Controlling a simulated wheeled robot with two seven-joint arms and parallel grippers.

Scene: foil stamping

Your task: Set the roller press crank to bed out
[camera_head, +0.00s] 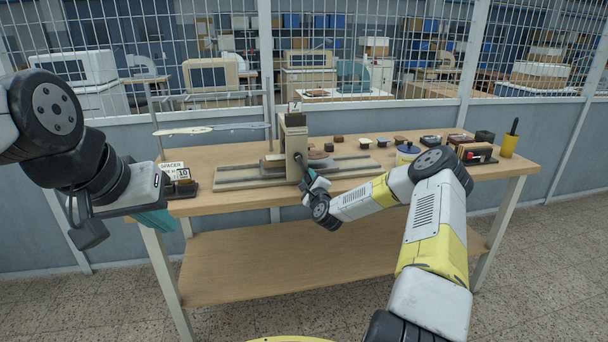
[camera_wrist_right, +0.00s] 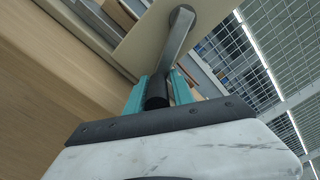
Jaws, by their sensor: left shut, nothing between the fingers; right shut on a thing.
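The roller press (camera_head: 292,150) stands on the wooden table, a tan upright frame over a long flat bed (camera_head: 245,177) on rails. Its crank (camera_wrist_right: 178,45) is a grey metal arm on the near side plate, ending in a black handle (camera_wrist_right: 157,92). My right gripper (camera_wrist_right: 160,95) is shut on the black handle, with a teal finger on each side. In the head view my right gripper (camera_head: 312,184) is at the press's front, partly hidden by its own wrist. My left gripper (camera_head: 155,221) is shut and empty, in front of the table's left end, away from the press.
A spacer sign and block (camera_head: 178,178) stand at the table's left end. Several stamps and small blocks lie right of the press, with a blue-lidded jar (camera_head: 407,153) and a yellow cup (camera_head: 509,145). A mesh partition (camera_head: 350,50) stands behind the table.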

